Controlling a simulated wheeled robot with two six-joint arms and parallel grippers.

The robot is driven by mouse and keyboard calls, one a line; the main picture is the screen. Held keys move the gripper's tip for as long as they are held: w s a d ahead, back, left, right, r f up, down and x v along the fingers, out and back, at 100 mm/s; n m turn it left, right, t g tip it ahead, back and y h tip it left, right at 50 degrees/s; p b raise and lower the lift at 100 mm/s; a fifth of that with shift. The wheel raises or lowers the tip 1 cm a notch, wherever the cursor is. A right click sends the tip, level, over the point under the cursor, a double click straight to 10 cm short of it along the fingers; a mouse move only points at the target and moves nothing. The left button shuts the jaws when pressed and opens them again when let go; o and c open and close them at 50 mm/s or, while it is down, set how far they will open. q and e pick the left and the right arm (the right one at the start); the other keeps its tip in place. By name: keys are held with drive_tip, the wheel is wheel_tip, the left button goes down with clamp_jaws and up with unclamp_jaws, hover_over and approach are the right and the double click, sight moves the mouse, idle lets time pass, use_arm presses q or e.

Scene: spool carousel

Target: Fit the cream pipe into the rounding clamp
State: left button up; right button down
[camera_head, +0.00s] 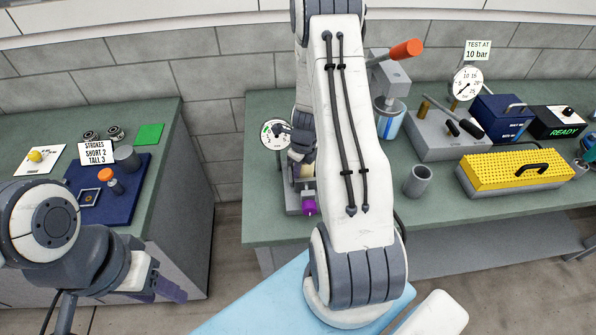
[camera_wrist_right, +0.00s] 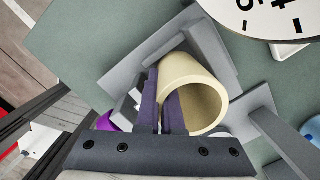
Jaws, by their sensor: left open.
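The cream pipe (camera_wrist_right: 188,82) shows in the right wrist view with its open end facing the camera. It lies among the grey plates of the rounding clamp (camera_wrist_right: 222,60); I cannot tell whether it is fully seated. My right gripper (camera_wrist_right: 164,112) has its two dark fingers close together at the pipe's near rim, one on each side of its wall. In the head view my right arm hides most of the clamp (camera_head: 293,203), whose purple knob (camera_head: 309,206) shows at the front. My left gripper (camera_head: 162,286) is open and empty, low at the left, apart from everything.
A round dial (camera_head: 276,134) stands behind the clamp. A grey cup (camera_head: 417,180), a yellow perforated block (camera_head: 520,168) and a gauge unit (camera_head: 440,135) stand on the right bench. A blue board (camera_head: 120,205) lies on the left bench. A gap separates the benches.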

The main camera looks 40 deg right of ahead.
drive_tip(key=c, duration=1.3)
unclamp_jaws()
drive_tip(key=shift+r, duration=0.25)
drive_tip(key=r, duration=0.4)
drive_tip(key=s+r, duration=0.1)
drive_tip(key=r, duration=0.2)
drive_tip(key=r+b, duration=0.1)
drive_tip(key=r, duration=0.3)
drive_tip(key=shift+s+d+r, duration=0.1)
drive_tip(key=shift+s+r, duration=0.1)
drive_tip(key=shift+r, duration=0.1)
